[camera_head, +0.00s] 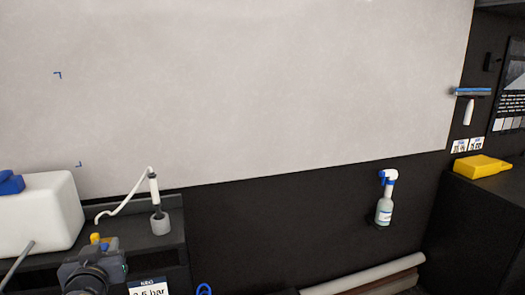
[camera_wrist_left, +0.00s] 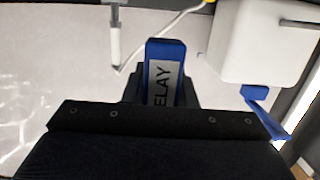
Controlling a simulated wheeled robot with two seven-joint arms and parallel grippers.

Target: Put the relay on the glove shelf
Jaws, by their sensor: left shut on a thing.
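The relay (camera_wrist_left: 165,75) is a blue block with a pale label, of which "ELAY" can be read. My left gripper (camera_wrist_left: 163,92) is shut on it in the left wrist view, with a dark finger on each side. The relay's far end sticks out past the fingers, and its near end is hidden behind the gripper body. In the head view, a grey mechanical part at the lower left seems to be my left wrist; the fingers and relay cannot be made out there. No shelf marked for gloves can be identified. My right gripper is out of view.
A white tank (camera_head: 45,215) and a wand in a grey cup (camera_head: 160,222) stand on a dark ledge (camera_head: 168,250) at left. A spray bottle (camera_head: 384,208) is near the dark wall. A yellow object (camera_head: 482,166) lies on a black cabinet (camera_head: 490,215) at right. Rolls (camera_head: 365,275) lie low.

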